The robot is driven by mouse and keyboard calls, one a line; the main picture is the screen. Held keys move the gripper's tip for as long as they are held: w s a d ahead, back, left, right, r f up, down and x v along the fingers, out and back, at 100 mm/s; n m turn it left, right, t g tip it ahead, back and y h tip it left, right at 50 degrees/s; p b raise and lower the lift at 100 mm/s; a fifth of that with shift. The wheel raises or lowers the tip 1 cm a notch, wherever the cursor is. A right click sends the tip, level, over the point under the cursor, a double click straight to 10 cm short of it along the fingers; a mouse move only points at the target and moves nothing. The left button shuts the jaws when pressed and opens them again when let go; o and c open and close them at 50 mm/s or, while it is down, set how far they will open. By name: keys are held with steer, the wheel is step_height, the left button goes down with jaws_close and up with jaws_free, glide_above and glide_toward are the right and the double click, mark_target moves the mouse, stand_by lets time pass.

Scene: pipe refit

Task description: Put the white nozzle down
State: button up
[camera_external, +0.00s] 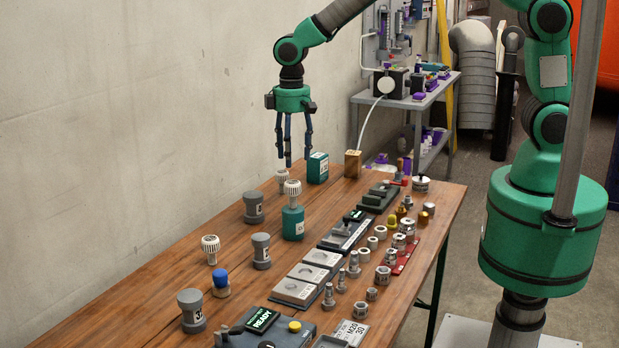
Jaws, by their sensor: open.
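Three white ribbed nozzles show in the external view. One white nozzle (283,181) stands at the far left part of the wooden table. Another white-topped piece (292,188) sits on a green bottle-like body (293,224). A third white nozzle (210,247) stands nearer, by the table's left edge. My gripper (298,161) is open and points down. Its fingertips are just above or beside the far nozzle; I cannot tell whether they touch it. I see nothing held between the fingers.
A green box (318,168) and a wooden block (352,164) stand close to my gripper. Grey capped cylinders (253,208) and a blue-topped piece (221,279) stand along the left. Fittings and a red tray (402,262) crowd the right side. Bare table (170,275) shows at the left.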

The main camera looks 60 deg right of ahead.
steer(key=s+d+r+t, duration=0.1)
steer(key=s+d+r, duration=0.35)
steer(key=r, duration=0.25)
steer(key=s+d+r+m+t, duration=0.1)
steer(key=s+d+r, duration=0.2)
steer(key=s+r, duration=0.35)
steer(key=s+d+r+t, duration=0.1)
steer(key=s+d+r, duration=0.25)
steer(key=r, duration=0.45)
steer(key=s+d+r+t, duration=0.1)
steer(key=s+d+r, duration=0.1)
steer(key=s, duration=0.5)
steer(key=s+d+r+m, duration=0.1)
steer(key=s+d, duration=0.3)
steer(key=s, duration=0.3)
steer(key=s+d+r+m+t, duration=0.1)
steer(key=s+d+r, duration=0.1)
steer(key=s, duration=0.5)
steer(key=shift+s+d+r+t, duration=0.3)
steer(key=shift+s+d, duration=0.05)
steer(key=shift+d, duration=0.15)
steer(key=shift+f, duration=0.1)
steer(key=shift+f+b, duration=0.2)
steer(key=shift+b, duration=0.1)
